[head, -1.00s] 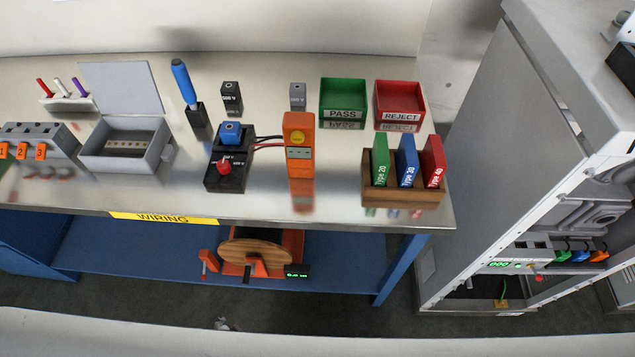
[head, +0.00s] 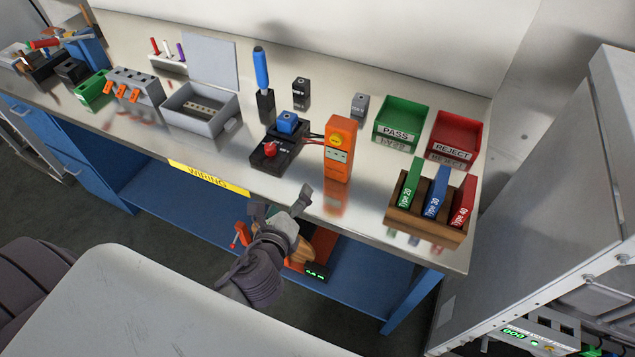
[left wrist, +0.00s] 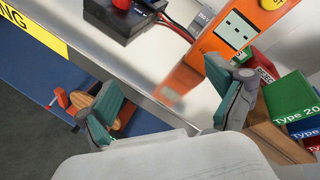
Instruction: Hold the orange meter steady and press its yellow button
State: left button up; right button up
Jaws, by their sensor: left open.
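The orange meter (head: 338,165) stands upright on the steel bench, with a yellow button (head: 336,141) on its upper front and a small display below it. Red and black leads run from its left side to a black base (head: 272,153) with a blue block on top. The meter's lower part also shows in the left wrist view (left wrist: 208,62), with the yellow button (left wrist: 271,3) cut by the top edge. My left gripper (head: 278,200) is open and empty, in front of the bench edge and short of the meter. My right gripper is not in view.
A wooden rack (head: 397,216) with green, blue and red cards stands right of the meter. Behind are a green PASS bin (head: 401,122) and a red REJECT bin (head: 453,137). A grey box (head: 200,122) is to the left. The bench top before the meter is clear.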

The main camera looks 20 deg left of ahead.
aim_at(341, 138)
pick_arm(q)
jog(key=w+d+r+m+t+h, duration=0.1)
jog(key=d+r+m+t+h, duration=0.25)
jog(key=d+r+m, duration=0.6)
jog(key=w+a+p, duration=0.1)
jog(key=w, duration=0.3)
jog(key=w+a+f+m, duration=0.1)
jog(key=w, duration=0.3)
jog(key=w+a+m+p, duration=0.1)
jog(key=w, duration=0.3)
jog(key=shift+w+a+f+t+p, duration=0.25)
jog(key=shift+w+a+p, duration=0.05)
jog(key=shift+a+p, duration=0.05)
jog(key=shift+w, duration=0.6)
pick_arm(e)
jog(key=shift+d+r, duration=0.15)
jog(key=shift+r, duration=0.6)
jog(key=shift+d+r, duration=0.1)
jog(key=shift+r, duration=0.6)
pick_arm(q)
jog(key=c, duration=1.6)
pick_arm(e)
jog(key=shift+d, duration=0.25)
pick_arm(q)
jog(key=shift+c, duration=0.2)
